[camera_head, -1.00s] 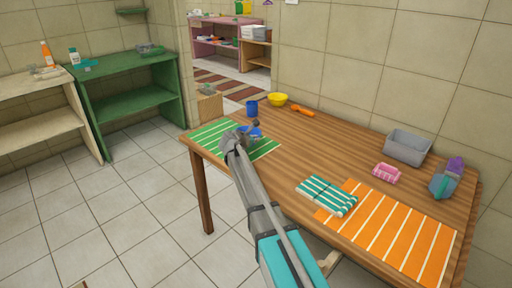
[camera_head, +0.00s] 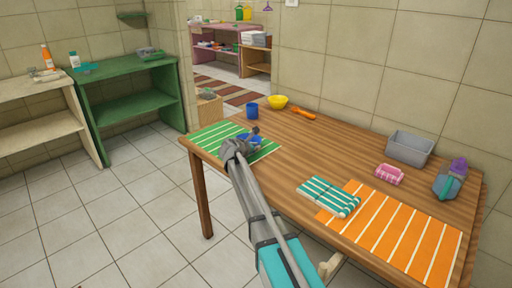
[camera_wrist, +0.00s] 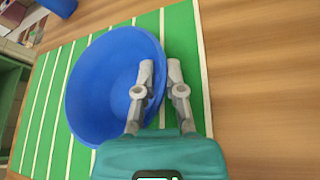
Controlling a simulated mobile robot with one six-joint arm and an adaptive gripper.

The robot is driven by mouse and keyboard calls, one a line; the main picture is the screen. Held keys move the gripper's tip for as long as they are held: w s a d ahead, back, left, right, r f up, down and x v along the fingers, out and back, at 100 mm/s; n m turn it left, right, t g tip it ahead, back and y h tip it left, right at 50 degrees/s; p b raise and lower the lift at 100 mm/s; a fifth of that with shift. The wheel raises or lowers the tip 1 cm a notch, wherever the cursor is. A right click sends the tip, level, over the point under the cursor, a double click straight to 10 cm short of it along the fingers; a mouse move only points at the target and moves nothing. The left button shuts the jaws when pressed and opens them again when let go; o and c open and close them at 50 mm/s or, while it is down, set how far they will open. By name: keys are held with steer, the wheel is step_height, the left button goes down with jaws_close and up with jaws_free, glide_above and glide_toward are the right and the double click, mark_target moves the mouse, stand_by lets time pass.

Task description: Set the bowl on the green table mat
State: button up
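The blue bowl (camera_wrist: 105,85) is upright over the green striped table mat (camera_wrist: 185,30) in the wrist view. In the head view the bowl (camera_head: 252,139) shows partly behind my gripper, at the left end of the wooden table, over the mat (camera_head: 209,137). My gripper (camera_wrist: 160,65) straddles the bowl's right rim, one finger inside and one outside, and appears closed on it. In the head view my gripper (camera_head: 250,135) is low over the mat. Whether the bowl's base touches the mat is hidden.
A blue cup (camera_head: 252,110), a yellow bowl (camera_head: 278,102) and an orange-handled item (camera_head: 303,114) stand behind the mat. A folded teal striped cloth (camera_head: 328,197), an orange mat (camera_head: 395,235), a grey bin (camera_head: 410,149) and a pink basket (camera_head: 390,174) are to the right. The table's middle is clear.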

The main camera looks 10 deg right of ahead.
steer(key=shift+o, duration=1.3)
steer(key=shift+r, duration=0.1)
steer(key=shift+r, duration=0.1)
steer(key=p+v, duration=0.4)
steer(key=v, duration=0.6)
steer(key=shift+s+a+r, duration=0.1)
steer(key=shift+s+a, duration=0.05)
steer(key=shift+s, duration=0.1)
steer(key=shift+s+a+r+p, duration=0.2)
steer(key=shift+s+a+p, duration=0.25)
steer(key=shift+a, duration=0.05)
